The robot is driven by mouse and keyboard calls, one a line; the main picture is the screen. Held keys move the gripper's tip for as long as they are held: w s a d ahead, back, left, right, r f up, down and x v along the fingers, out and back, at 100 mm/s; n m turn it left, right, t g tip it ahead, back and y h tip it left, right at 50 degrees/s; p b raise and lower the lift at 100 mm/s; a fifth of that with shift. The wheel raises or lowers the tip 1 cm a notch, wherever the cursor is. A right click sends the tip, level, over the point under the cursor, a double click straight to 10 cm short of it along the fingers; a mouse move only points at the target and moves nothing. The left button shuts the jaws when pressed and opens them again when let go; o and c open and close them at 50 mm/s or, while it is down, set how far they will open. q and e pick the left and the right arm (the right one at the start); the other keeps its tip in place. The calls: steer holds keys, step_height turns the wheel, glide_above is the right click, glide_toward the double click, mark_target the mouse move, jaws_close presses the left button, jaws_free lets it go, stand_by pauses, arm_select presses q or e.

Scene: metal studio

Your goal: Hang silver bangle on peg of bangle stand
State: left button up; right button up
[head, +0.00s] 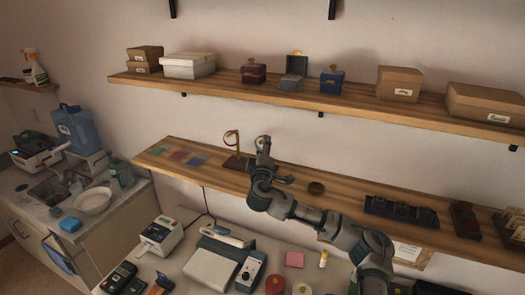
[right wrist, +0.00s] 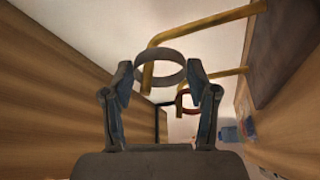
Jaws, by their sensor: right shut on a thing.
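The bangle stand shows in the head view with a dark base (head: 236,162) and brass pegs on the lower shelf. In the right wrist view its brass peg (right wrist: 205,24) reaches in from the upper right and bends at its end. The silver bangle (right wrist: 160,84) is a grey ring between the fingertips of my right gripper (right wrist: 160,72), which is shut on it. The ring overlaps the peg's bent end in that view; I cannot tell whether the peg is inside it. My right gripper (head: 263,143) is just right of the stand in the head view. My left gripper is not in view.
A red bangle (right wrist: 181,100) hangs at another peg lower down. Coloured cards (head: 177,155) lie left of the stand, and a small round dark dish (head: 316,188) lies to its right. The upper shelf (head: 225,78) with boxes runs above.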

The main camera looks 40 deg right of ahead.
steer(key=shift+d+f, duration=0.1)
steer(key=shift+f, duration=0.05)
steer(key=o, duration=1.2)
steer(key=shift+d, duration=0.1)
steer(key=v, duration=1.2)
steer(key=shift+f, duration=0.1)
